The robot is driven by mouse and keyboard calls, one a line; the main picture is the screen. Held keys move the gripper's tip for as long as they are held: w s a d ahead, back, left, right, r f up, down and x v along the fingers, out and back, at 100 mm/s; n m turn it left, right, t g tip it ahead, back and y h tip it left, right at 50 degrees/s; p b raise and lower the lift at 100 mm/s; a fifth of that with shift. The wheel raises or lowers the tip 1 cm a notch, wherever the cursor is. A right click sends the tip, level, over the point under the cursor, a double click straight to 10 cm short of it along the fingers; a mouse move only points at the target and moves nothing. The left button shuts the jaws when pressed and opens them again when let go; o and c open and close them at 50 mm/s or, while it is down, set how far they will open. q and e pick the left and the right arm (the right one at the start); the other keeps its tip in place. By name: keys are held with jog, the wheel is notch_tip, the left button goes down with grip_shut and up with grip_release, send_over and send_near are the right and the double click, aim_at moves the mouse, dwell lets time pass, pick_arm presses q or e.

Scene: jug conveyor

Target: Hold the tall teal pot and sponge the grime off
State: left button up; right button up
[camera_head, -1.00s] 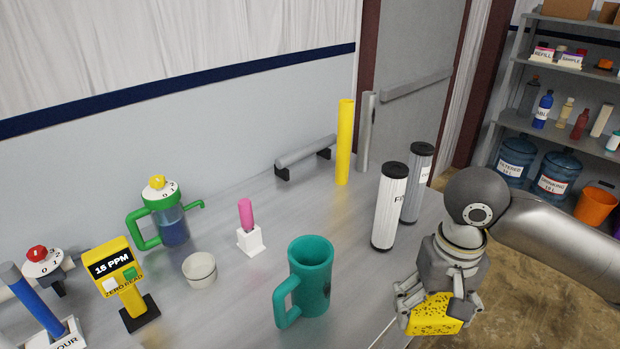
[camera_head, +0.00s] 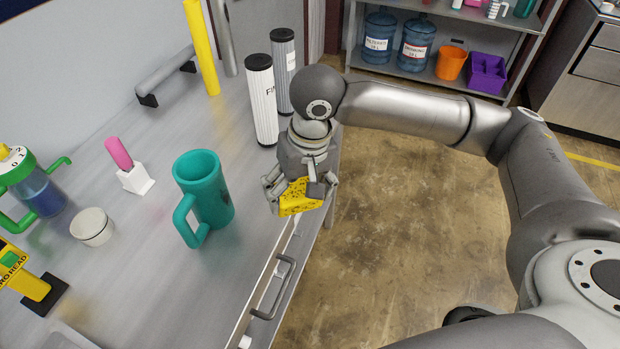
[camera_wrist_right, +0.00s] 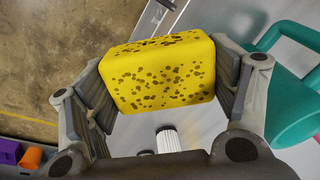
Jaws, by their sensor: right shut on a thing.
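The tall teal pot (camera_head: 204,190) stands upright on the grey table, its handle toward the lower left. A dark grime patch shows on its right side. My right gripper (camera_head: 299,196) is shut on a yellow sponge (camera_head: 299,199) with dark pores, to the right of the pot and apart from it, near the table's edge. In the right wrist view the sponge (camera_wrist_right: 158,74) sits between both fingers, and part of the teal pot (camera_wrist_right: 290,85) shows at the right. My left gripper is not in view.
A pink-handled tool in a white holder (camera_head: 134,181), a white cup (camera_head: 92,227) and a green-framed jug (camera_head: 40,193) stand left of the pot. A drawer handle (camera_head: 275,290) juts from the table's front.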

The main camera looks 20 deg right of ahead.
aim_at(293, 214)
jog(key=w+a+f+t+y, duration=0.2)
jog(key=f, duration=0.1)
jog(key=w+a+f+t+y, duration=0.1)
jog(key=f, duration=0.1)
jog(key=shift+w+a+f, duration=0.1)
jog(key=shift+w+a, duration=0.3)
jog(key=shift+w+a+f+t+y, duration=0.2)
jog(key=shift+w+f+t+y, duration=0.3)
jog(key=shift+t+y, duration=0.25)
jog(key=shift+w+a+f+t+y, duration=0.1)
jog(key=shift+w+f+t+y, duration=0.1)
jog(key=shift+f+t+y, duration=0.4)
jog(key=shift+d+f+t+y, duration=0.1)
jog(key=shift+d+t+y, duration=0.1)
jog(key=shift+t+y, duration=0.85)
jog(key=shift+s+d+t+y, duration=0.3)
jog(key=shift+s+y, duration=0.1)
jog(key=shift+y, duration=0.5)
jog(key=s, duration=0.1)
jog(key=s+d+t+y, duration=0.1)
jog(key=s+r+y, duration=0.1)
jog(key=s, duration=0.1)
jog(key=shift+d+r+t, duration=0.1)
jog(key=shift+d+t, duration=0.2)
jog(key=shift+t, duration=0.1)
jog(key=shift+s+d+r+y, duration=0.1)
jog(key=shift+s+r+y, duration=0.1)
jog(key=shift+s+y, duration=0.25)
jog(key=shift+x, duration=1.45)
